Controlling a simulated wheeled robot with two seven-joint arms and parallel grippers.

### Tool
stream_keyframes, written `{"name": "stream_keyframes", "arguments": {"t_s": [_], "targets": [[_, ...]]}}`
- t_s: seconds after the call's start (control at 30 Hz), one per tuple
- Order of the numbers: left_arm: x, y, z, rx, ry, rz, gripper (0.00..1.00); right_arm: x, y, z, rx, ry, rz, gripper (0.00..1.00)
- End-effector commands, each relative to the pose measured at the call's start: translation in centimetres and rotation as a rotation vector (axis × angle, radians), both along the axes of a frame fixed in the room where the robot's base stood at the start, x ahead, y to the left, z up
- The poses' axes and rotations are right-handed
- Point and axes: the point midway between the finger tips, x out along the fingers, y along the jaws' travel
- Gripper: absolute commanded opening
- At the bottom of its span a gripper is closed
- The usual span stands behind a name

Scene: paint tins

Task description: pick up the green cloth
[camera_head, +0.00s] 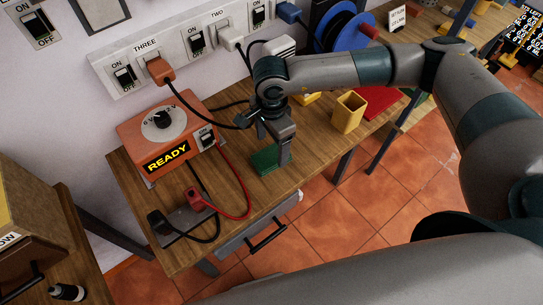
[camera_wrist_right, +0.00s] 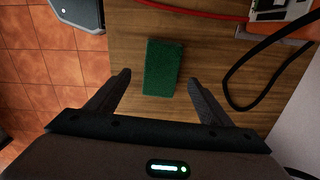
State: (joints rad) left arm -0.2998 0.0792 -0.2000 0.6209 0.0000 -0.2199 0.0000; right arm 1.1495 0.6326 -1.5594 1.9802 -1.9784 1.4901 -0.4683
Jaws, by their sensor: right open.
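In the right wrist view the cloth (camera_wrist_right: 163,67) lies ahead of the fingertips, roughly centred between the two fingers. My right gripper (camera_head: 281,156) points down over the bench at the cloth, partly covering it in the head view. In the wrist view my right gripper (camera_wrist_right: 161,80) is open and nothing is held between its fingers. My left gripper is not in view.
The orange box (camera_head: 166,135) marked READY stands left of the cloth. A red lead (camera_head: 246,190) and black cables curve close by. A yellow cup (camera_head: 348,112) stands to the right. A blue reel (camera_head: 348,28) is at the back. The bench's front edge is close to the cloth.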

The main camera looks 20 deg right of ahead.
Motion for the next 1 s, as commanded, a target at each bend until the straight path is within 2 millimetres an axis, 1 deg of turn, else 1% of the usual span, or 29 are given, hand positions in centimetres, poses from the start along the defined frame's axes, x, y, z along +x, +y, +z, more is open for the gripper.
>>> {"name": "stream_keyframes", "arguments": {"t_s": [0.13,0.3,0.4,0.5,0.97,1.0], "targets": [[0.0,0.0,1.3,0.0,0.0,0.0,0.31,0.0,0.0,-0.8,-0.001,0.003,0.0,0.73],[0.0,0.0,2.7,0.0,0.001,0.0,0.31,0.0,0.0,-2.7,-0.001,0.003,0.0,0.73],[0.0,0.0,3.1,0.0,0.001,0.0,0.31,0.0,0.0,-3.9,0.0,0.003,-0.001,0.73],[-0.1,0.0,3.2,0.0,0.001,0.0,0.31,0.1,0.0,-4.6,0.0,0.001,0.0,0.73],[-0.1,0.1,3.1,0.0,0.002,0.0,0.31,0.1,0.0,-4.8,0.0,0.0,0.0,0.73],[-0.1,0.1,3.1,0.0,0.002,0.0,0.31,0.1,0.0,-4.8,0.0,0.0,0.0,0.71]]}}
